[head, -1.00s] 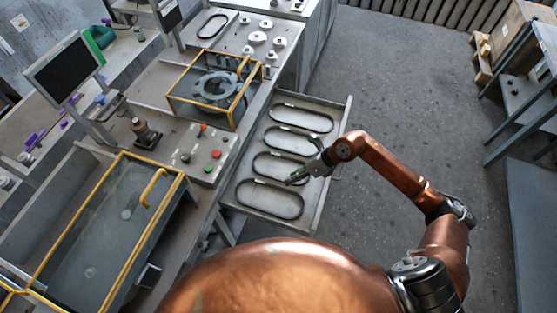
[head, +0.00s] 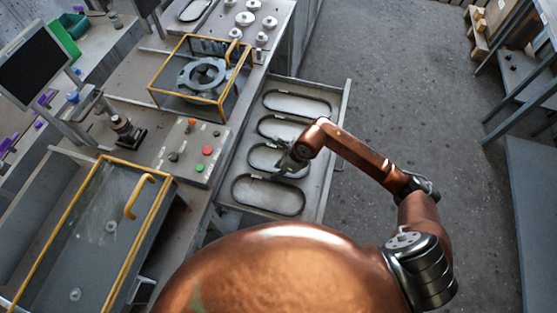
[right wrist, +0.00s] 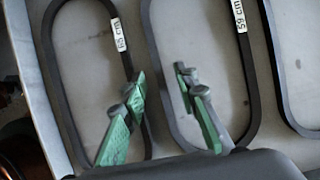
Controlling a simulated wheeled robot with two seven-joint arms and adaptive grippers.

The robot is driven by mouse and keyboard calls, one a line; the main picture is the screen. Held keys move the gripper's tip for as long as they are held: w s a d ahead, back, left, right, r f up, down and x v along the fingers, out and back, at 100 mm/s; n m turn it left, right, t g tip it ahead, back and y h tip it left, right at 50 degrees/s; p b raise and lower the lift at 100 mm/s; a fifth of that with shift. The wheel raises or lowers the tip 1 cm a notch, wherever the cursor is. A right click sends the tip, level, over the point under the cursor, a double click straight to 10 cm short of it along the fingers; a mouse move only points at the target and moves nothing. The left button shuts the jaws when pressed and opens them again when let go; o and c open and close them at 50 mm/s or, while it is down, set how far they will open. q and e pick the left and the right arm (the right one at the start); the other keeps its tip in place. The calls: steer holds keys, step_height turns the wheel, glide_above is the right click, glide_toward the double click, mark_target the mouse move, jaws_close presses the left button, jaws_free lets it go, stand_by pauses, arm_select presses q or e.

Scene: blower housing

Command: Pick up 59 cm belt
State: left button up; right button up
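The 59 cm belt is a dark flat loop with a white "59 cm" label; it is the second loop from the near end of the drawer in the head view (head: 261,146) and the middle loop in the right wrist view (right wrist: 254,75). My right gripper (head: 282,168) is over this belt, fingers pointing down. In the right wrist view my right gripper (right wrist: 160,85) is open, with green fingers on either side of the belt's left strand. Contact is unclear. My left gripper is out of view.
The open metal drawer (head: 322,200) holds several belts in a row, close together. A bench with a yellow-framed guard box (head: 200,75) and a button panel (head: 195,150) stands to its left. The floor right of the drawer is clear.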

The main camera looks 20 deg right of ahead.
steer(key=shift+f, duration=0.1)
steer(key=shift+c, duration=0.2)
jaws_close()
stand_by(0.5)
steer(key=shift+w+r, duration=0.1)
steer(key=shift+r, duration=0.65)
steer(key=s+a+r+p, duration=0.1)
steer(key=s+r+p, duration=0.3)
steer(key=s+r, duration=1)
step_height(320, 180, up, 2)
steer(key=shift+r, duration=0.25)
